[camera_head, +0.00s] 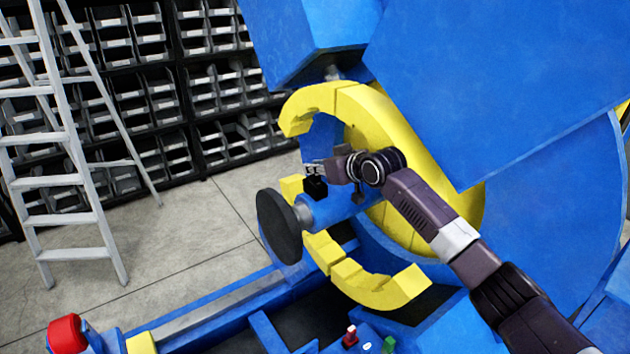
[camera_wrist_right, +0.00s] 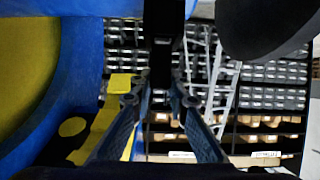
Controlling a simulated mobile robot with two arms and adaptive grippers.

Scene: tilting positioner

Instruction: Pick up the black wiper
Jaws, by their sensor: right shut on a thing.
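The black wiper shows as a small dark block (camera_head: 316,188) at the fingertips of my right gripper (camera_head: 315,171), above the blue cylinder of the positioner. In the right wrist view the wiper (camera_wrist_right: 164,45) is a dark upright bar coming down from the top edge between the two fingers. My right gripper (camera_wrist_right: 160,100) is shut on it there. Most of the wiper's shape is hidden or too dark to make out, and I cannot tell whether it touches the cylinder. My left gripper is in neither view.
A black disc (camera_head: 279,227) sits at the cylinder's end. A red knob (camera_head: 66,333) is at lower left. A ladder (camera_head: 55,150) and bin shelves (camera_head: 150,95) stand behind open floor.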

